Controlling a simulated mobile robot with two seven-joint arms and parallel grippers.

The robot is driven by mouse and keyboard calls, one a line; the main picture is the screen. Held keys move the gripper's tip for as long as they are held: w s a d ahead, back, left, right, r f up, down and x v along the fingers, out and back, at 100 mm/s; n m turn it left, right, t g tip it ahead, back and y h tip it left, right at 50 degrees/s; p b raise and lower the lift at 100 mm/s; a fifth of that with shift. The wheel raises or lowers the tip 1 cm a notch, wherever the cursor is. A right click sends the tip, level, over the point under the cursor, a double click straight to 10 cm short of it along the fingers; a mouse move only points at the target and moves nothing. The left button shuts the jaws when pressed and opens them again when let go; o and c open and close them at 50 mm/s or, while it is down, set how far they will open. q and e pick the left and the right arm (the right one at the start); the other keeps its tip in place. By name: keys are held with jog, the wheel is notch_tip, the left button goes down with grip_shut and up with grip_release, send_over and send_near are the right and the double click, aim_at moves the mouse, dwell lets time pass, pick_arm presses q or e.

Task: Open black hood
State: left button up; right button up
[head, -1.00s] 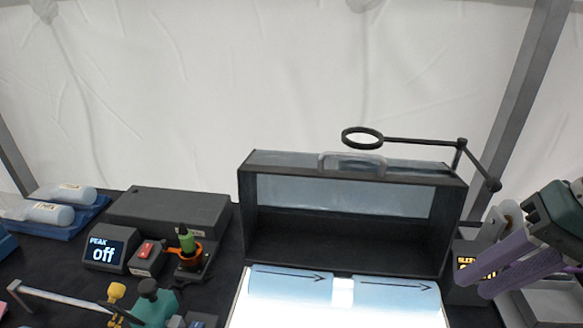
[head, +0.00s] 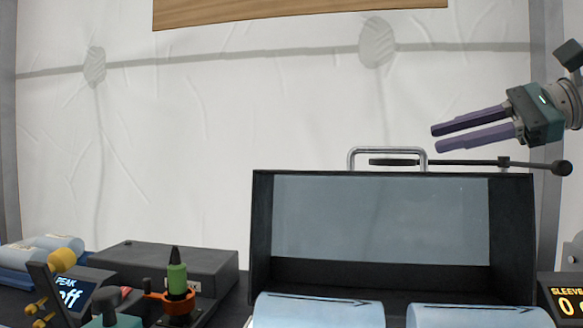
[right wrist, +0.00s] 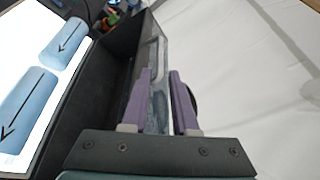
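The black hood (head: 260,235) is an open-fronted box with a pale see-through panel (head: 380,220) inside. My right gripper (head: 435,139) has purple fingers spread apart and empty, pointing left, above the hood's right part and just right of the handle in the picture. My left gripper is not in view.
A magnifier arm (head: 460,162) runs behind the handle to a joint at right. Blue sleeves with arrows (head: 320,310) lie before the hood. At left are a grey box (head: 165,265), a green-bodied tool in an orange ring (head: 177,277) and a display (head: 70,293).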

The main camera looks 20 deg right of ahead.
aim_at(402, 148)
jog(key=x, duration=0.8)
jog(key=shift+w+a+f+p, duration=0.15)
jog(key=shift+a+p, duration=0.1)
jog(key=shift+p, duration=0.15)
grip_shut()
dwell(0.9)
